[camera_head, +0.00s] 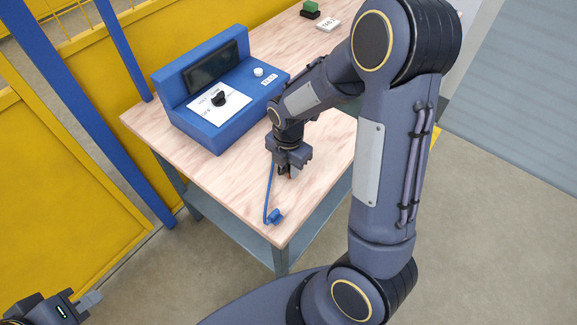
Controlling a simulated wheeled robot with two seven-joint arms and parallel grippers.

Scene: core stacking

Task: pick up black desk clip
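My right gripper (287,169) reaches down over the front part of the wooden table (225,180), right of the blue console. Small dark parts show at its fingertips, close to the tabletop. I cannot tell whether they are the fingers or the black desk clip, so the clip is not clearly identified. The finger gap is too small to judge. My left gripper (88,302) is at the bottom left corner, away from the table and partly cut off, and its opening is unclear.
A blue console (205,125) with a dark screen and black knob (218,98) stands on the table. A blue cable runs to a blue plug (275,216) near the front corner. A green-black block (310,10) and white label (328,24) lie farther back.

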